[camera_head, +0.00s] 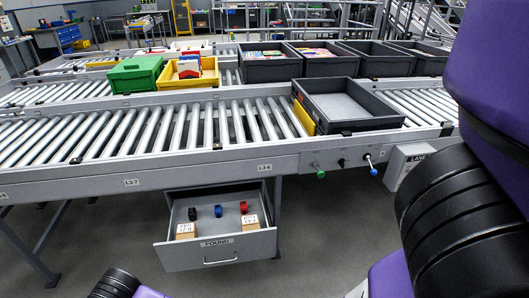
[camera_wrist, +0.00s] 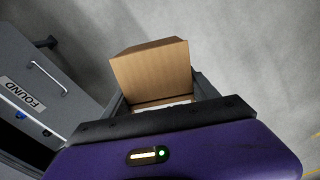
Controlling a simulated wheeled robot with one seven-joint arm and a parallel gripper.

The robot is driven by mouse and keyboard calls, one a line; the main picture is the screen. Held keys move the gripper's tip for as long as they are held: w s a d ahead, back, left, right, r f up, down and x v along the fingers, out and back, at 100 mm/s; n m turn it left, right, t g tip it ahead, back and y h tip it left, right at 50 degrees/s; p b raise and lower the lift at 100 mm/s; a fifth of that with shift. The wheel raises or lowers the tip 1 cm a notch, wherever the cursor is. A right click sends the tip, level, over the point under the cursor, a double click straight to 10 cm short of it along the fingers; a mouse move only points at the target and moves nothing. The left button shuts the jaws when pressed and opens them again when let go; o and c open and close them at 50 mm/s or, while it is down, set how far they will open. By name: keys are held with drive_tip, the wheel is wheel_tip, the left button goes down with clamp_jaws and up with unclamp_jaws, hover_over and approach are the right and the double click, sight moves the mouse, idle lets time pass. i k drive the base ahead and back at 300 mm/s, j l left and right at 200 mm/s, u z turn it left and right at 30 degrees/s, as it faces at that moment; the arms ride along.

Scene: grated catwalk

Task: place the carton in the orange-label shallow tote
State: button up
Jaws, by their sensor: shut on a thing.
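A brown cardboard carton (camera_wrist: 152,70) shows in the wrist view, with a whitish patch near its lower edge. My gripper (camera_wrist: 160,98) is shut on it, with dark fingers at its sides, partly hidden behind the wrist housing. The carton is held over grey floor, to the right of the drawer. In the head view, I cannot make out my gripper or the held carton. An empty shallow dark grey tote (camera_head: 363,124) sits on the near roller conveyor, right of centre.
An open drawer marked FOUND (camera_head: 214,255) holds two small boxes and black, blue and red items; it also shows in the wrist view (camera_wrist: 42,68). A yellow panel (camera_head: 304,117) stands against the tote's left side. Green (camera_head: 135,74) and yellow bins and deeper grey totes stand behind.

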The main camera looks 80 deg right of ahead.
sight(338, 117)
drive_tip(key=j+z, duration=0.15)
drive_tip(key=z, duration=1.35)
